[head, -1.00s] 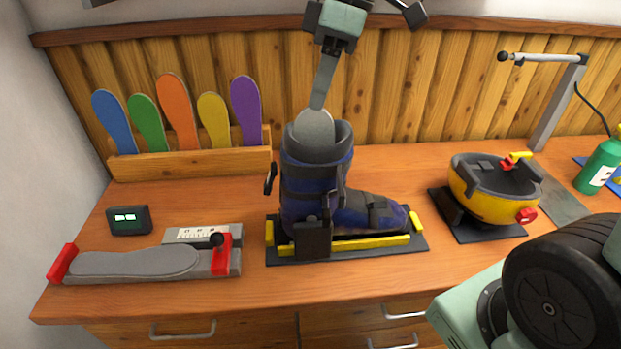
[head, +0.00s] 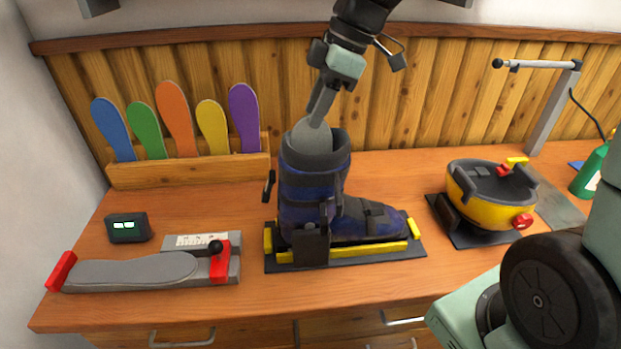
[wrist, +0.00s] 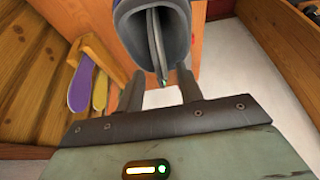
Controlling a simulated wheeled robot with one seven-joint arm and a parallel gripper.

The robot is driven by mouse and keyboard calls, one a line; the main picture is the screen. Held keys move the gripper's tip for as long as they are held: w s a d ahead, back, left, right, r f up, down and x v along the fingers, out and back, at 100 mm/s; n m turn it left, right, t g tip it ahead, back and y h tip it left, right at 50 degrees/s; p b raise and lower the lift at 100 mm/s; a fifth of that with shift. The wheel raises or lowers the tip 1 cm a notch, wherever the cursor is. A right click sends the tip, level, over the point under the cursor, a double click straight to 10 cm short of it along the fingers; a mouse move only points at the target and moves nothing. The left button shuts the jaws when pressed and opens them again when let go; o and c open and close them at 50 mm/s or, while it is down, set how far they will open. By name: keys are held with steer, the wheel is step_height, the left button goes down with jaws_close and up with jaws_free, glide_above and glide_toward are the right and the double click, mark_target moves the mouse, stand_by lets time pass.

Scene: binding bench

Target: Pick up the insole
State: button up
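A grey rounded sole-shaped piece (head: 311,143), probably the insole, stands upright in the open top of the blue and black boot (head: 306,190) in the head view. In the wrist view a thin grey piece (wrist: 158,50) stands edge-on in the boot's dark opening, its end sticking out towards me. My gripper (head: 319,119) is above the boot, its fingers pointing down and overlapping the grey piece. In the wrist view my gripper (wrist: 159,72) is open, its fingers clearly apart on either side of the thin piece's end; I see no contact.
A wooden rack (head: 190,174) holds several coloured soles at the back left. A grey sole-shaped measuring device (head: 130,271) with red ends lies at front left, near a small dark display (head: 128,228). A yellow bowl-like device (head: 490,202) stands right of the boot.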

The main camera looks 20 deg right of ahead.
mark_target(307, 135)
steer(key=shift+p+x, duration=0.85)
steer(key=shift+x, duration=2.1)
steer(key=shift+s+d, duration=0.15)
jaws_close()
